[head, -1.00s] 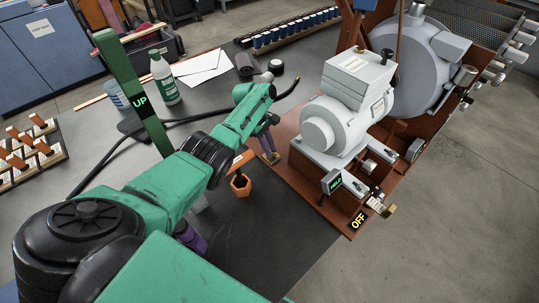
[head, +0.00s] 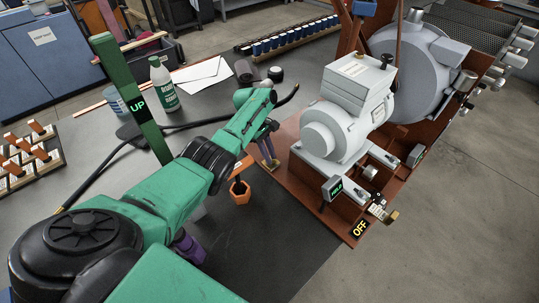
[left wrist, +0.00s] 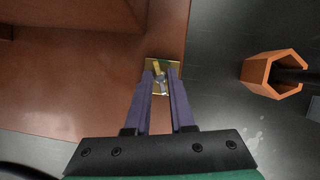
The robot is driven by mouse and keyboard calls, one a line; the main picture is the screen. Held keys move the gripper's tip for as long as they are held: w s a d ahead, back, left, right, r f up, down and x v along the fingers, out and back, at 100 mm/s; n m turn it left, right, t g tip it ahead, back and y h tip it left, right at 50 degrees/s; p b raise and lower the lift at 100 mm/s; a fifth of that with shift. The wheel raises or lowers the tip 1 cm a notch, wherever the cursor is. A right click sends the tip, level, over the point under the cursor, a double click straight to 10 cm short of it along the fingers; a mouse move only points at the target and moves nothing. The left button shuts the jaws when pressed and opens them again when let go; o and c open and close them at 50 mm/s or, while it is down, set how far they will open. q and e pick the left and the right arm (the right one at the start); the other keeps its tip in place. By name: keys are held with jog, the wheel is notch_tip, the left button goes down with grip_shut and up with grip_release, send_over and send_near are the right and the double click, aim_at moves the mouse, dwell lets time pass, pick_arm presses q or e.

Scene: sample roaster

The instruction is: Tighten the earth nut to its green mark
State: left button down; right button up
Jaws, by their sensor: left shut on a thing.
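The earth nut (left wrist: 160,77) is a small winged piece with a grey centre on a square brass plate (left wrist: 151,90), at the corner of the red-brown base. My left gripper (left wrist: 160,74) points down at it, its two purple fingers on either side, shut on it. A greenish patch shows at the plate's far edge, but I cannot clearly tell the mark or its alignment with the nut. In the head view my left gripper (head: 269,160) reaches the brass plate at the base's left edge; the nut is too small to read there.
An orange hexagonal cup (head: 240,192) stands close to the base; it also shows in the wrist view (left wrist: 272,75). The grey motor (head: 345,125) stands on the base behind. A green post marked UP (head: 133,98) rises at left.

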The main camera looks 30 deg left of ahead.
dwell(0.3)
pick_arm(q)
jog(key=c, duration=0.8)
grip_release()
jog(key=p+v, duration=0.1)
jog(key=v, duration=1.3)
jog(key=shift+r, duration=0.25)
